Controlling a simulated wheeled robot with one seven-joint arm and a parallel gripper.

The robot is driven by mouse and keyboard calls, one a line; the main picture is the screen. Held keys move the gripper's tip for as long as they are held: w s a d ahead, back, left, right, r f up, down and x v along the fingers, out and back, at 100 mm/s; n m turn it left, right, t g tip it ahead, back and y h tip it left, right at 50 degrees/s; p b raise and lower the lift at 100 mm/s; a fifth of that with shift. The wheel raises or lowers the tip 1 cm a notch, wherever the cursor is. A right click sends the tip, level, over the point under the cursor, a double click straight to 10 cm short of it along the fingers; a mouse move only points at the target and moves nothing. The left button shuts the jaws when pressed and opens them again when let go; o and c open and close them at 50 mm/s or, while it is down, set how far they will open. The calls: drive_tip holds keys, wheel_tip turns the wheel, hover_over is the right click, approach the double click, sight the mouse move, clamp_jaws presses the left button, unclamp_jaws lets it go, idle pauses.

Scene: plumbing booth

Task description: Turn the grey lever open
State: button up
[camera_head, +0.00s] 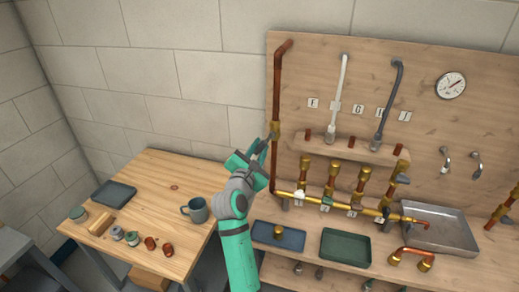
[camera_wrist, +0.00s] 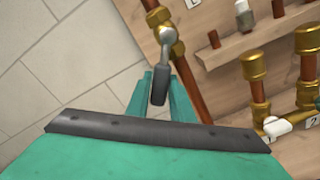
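The grey lever (camera_wrist: 161,72) hangs from a brass valve on the tall copper pipe at the left of the board. In the wrist view its dark grip end reaches down between the two teal fingers of my gripper (camera_wrist: 160,95). In the head view my gripper (camera_head: 261,150) is at this same pipe, just left of and below the brass valve (camera_head: 275,130). The fingers are fairly close together, one on each side of the lever. I cannot tell whether they touch it. The lever is small and partly hidden in the head view.
A brass manifold (camera_head: 325,201) with several numbered valves runs low across the board, right of my gripper. A metal tray (camera_head: 434,214) sits further right. A wooden table (camera_head: 150,190) with a grey mug (camera_head: 196,209) stands at the left. The block wall behind the table is clear.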

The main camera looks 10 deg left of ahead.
drive_tip(key=o, duration=0.3)
drive_tip(key=shift+d+r, duration=0.15)
drive_tip(key=shift+d, duration=0.1)
drive_tip(key=shift+a+f, duration=0.15)
drive_tip(key=shift+f, duration=0.15)
idle(0.4)
